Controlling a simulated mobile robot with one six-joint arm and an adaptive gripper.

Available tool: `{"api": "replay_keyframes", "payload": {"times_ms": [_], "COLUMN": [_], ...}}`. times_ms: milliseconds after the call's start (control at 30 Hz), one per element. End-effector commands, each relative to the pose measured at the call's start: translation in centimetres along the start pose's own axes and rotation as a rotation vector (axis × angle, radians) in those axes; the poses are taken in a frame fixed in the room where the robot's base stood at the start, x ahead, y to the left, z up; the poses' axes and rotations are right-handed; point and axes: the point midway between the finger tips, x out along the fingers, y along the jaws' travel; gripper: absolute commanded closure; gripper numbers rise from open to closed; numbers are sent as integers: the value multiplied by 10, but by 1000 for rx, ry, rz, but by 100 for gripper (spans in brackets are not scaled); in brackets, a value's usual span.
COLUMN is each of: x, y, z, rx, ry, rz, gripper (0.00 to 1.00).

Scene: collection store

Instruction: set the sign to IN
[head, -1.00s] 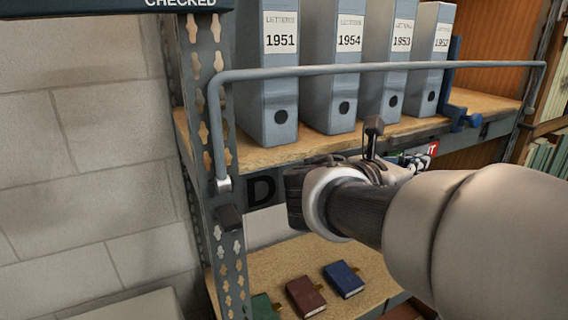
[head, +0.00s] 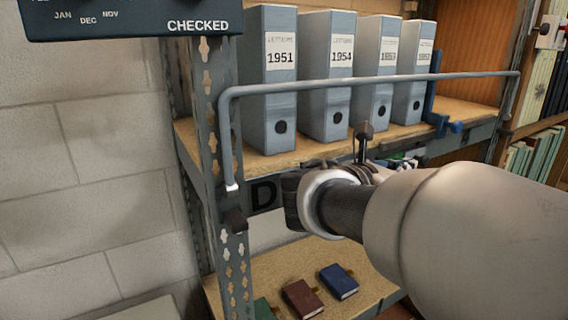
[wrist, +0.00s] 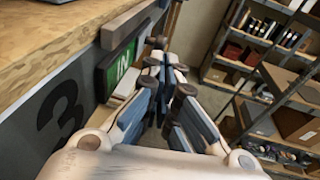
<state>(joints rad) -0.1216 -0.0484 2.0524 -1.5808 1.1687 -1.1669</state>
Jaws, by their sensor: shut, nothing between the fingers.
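The sign is on the grey shelf edge. In the wrist view its green panel (wrist: 120,66) shows the white letters IN, partly framed by pale and brown bars. In the head view the sign is mostly hidden behind my arm, with only a small patch beyond the wrist. My gripper (wrist: 165,64) is shut and empty in the wrist view. Its fingertips are just right of the green panel, close to a small brown knob (wrist: 157,42). I cannot tell whether they touch it. In the head view the fingers are largely hidden by my wrist.
A grey rail (head: 370,82) runs across the shelf front, above my wrist. Grey binders (head: 327,75) stand behind it. Several small books (head: 339,281) lie on the lower shelf. A shelf post (head: 214,150) stands left. Other racks (wrist: 275,70) are across the aisle.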

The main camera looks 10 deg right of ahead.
Motion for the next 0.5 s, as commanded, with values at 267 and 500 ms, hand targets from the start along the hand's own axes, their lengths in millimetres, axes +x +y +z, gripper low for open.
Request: {"api": "replay_keyframes", "payload": {"times_ms": [267, 500], "x": [-65, -88], "y": [1, 0], "z": [-2, -1], "rx": [3, 2], "ry": [-1, 0], "rz": [9, 5], "gripper": [100, 100]}}
